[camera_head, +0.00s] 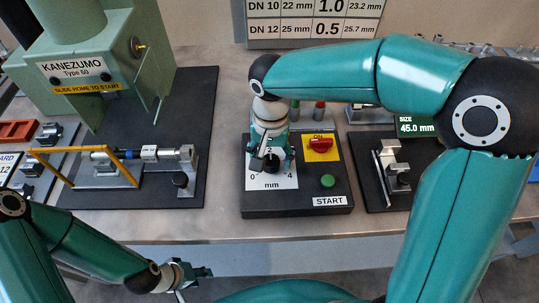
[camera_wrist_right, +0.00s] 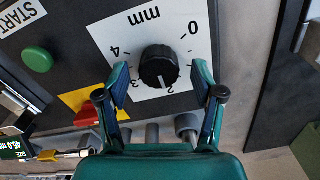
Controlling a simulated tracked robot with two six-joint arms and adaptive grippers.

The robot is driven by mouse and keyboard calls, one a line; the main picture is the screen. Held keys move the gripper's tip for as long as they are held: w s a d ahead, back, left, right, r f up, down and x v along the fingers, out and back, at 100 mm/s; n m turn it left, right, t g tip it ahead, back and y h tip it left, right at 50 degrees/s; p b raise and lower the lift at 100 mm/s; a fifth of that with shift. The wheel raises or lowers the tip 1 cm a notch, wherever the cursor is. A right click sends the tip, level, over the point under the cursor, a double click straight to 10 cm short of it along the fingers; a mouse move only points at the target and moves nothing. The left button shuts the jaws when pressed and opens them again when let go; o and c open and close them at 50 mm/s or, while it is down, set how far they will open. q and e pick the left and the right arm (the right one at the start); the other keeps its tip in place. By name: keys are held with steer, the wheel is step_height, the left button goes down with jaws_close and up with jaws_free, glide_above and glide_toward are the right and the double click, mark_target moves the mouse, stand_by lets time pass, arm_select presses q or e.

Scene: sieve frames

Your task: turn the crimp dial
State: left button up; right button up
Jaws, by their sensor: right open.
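The crimp dial (camera_head: 272,167) is a black knob on a white mm scale on the control box. In the right wrist view the dial (camera_wrist_right: 159,67) shows fully, with its white mark near the 2. My right gripper (camera_head: 269,154) is over the dial and partly hides it in the head view. In the wrist view its open fingers (camera_wrist_right: 160,78) stand on either side of the dial, with a gap at each side. My left gripper (camera_head: 196,275) is low, in front of the bench edge, away from the dial; its finger gap is unclear.
A red switch (camera_head: 319,144) on a yellow plate and a green START button (camera_head: 328,181) sit right of the dial on the same box. The green KANEZUMO press (camera_head: 95,60) stands at left. A size gauge (camera_head: 393,165) stands at right.

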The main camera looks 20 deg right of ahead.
steer(key=c, duration=1)
steer(key=shift+a, duration=0.15)
steer(key=shift+c, duration=0.7)
